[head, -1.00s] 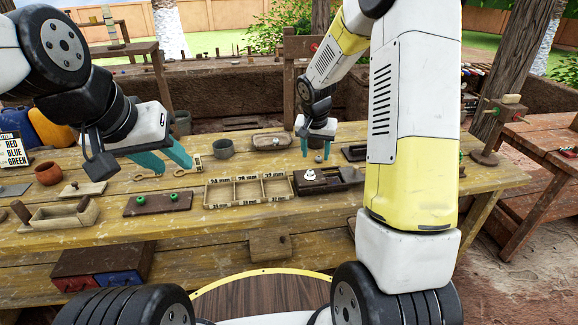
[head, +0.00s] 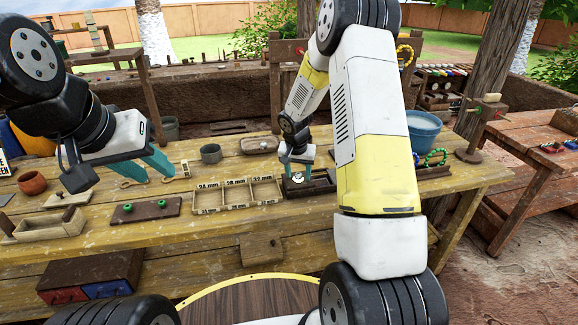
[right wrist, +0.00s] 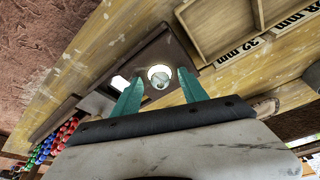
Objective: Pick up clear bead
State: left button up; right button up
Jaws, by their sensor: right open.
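A clear, whitish round bead (right wrist: 159,76) sits on a dark wooden block (right wrist: 150,55) in the right wrist view. In the head view the bead (head: 298,178) shows small on the dark tray (head: 318,187). My right gripper (head: 297,170) is open just above it, with teal fingers pointing down. In the right wrist view the fingers (right wrist: 158,92) are on either side of the bead, apart from it; whether they are at its height I cannot tell. My left gripper (head: 150,172) hangs over the left of the table, its teal fingers partly hidden behind its own body.
A divided size tray (head: 237,194) with mm labels lies left of the bead's tray. A board with green beads (head: 145,210), a grey cup (head: 210,153) and a small tray (head: 260,145) are around.

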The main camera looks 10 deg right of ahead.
aim_at(298, 174)
grip_shut()
jog(key=shift+r, duration=0.55)
jog(key=v, duration=0.2)
jog(key=shift+s+a+r, duration=0.1)
jog(key=shift+s+r, duration=0.2)
jog(key=shift+r, duration=0.05)
jog(key=s+a+r, duration=0.1)
jog(key=s+a, duration=0.3)
jog(key=s, duration=1)
jog(key=shift+s, duration=0.2)
jog(key=shift+r, duration=0.15)
